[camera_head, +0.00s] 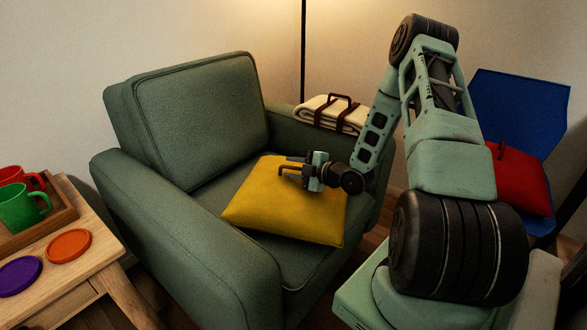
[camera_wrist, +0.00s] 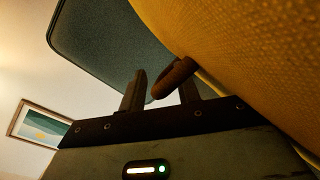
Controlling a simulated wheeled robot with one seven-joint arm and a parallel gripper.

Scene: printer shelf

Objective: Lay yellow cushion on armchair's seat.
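The yellow cushion (camera_head: 285,212) lies on the seat (camera_head: 312,265) of the green armchair (camera_head: 203,120), its near corner close to the seat's front edge. Whether it lies fully flat is hard to tell. My gripper (camera_head: 281,166) is over the cushion's far part, its two fingers apart and pointing left. In the wrist view the cushion (camera_wrist: 255,60) fills the upper right. Its brown loop (camera_wrist: 172,80) reaches in front of the fingers, by the right one. My gripper (camera_wrist: 160,88) shows a gap between its fingers and is not closed on the loop.
A folded cream blanket (camera_head: 333,113) with brown straps lies on the right armrest. A blue chair (camera_head: 520,110) with a red cushion (camera_head: 520,182) stands at right. A wooden table (camera_head: 75,250) with mugs and coasters stands at left. A lamp pole (camera_head: 303,50) rises behind.

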